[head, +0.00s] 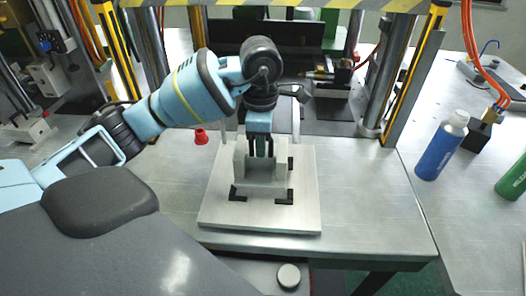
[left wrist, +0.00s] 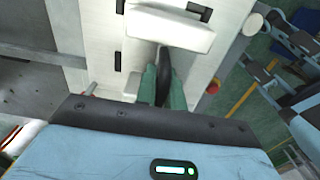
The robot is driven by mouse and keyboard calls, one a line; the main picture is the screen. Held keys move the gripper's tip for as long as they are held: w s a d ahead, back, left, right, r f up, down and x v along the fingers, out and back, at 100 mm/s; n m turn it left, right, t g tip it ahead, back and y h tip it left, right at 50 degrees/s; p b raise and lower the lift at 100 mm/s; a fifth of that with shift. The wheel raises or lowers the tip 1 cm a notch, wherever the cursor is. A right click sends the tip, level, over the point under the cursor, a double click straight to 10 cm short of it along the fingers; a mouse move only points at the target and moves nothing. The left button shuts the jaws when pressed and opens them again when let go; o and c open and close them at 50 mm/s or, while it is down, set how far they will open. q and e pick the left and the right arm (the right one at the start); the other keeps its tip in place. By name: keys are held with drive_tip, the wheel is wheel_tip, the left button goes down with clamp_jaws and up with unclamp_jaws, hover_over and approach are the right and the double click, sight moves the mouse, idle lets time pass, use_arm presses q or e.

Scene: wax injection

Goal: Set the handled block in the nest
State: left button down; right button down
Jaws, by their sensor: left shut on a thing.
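The handled block (head: 262,185) is pale grey and upright over the pale plate (head: 225,222). It also shows in the left wrist view (left wrist: 168,30). My left gripper (head: 262,152) points down from above and is shut on the block's dark handle (left wrist: 165,75), which its fingers partly hide. Black corner brackets on the plate mark the nest (head: 238,193); they show around the block's foot at the front and right. The block looks to be between them, but I cannot tell whether it rests on the plate or hovers just above. My right gripper is not in view.
A red knob-like piece (head: 201,137) lies left of the plate. A blue bottle (head: 441,147) and a green bottle (head: 514,180) stand on the right table. Press columns (head: 410,75) rise behind. The metal table right of the plate (head: 370,205) is clear.

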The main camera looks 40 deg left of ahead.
sight(269, 172)
use_arm(q)
drive_tip(key=shift+w+r, duration=0.15)
drive_tip(key=shift+w, duration=0.3)
wheel_tip(269, 172, down, 3)
drive_tip(key=shift+f, duration=0.3)
drive_tip(key=shift+f, duration=0.1)
drive_tip(key=c, duration=1.6)
unclamp_jaws()
drive_tip(key=shift+f, duration=0.1)
drive_tip(key=shift+o, duration=0.5)
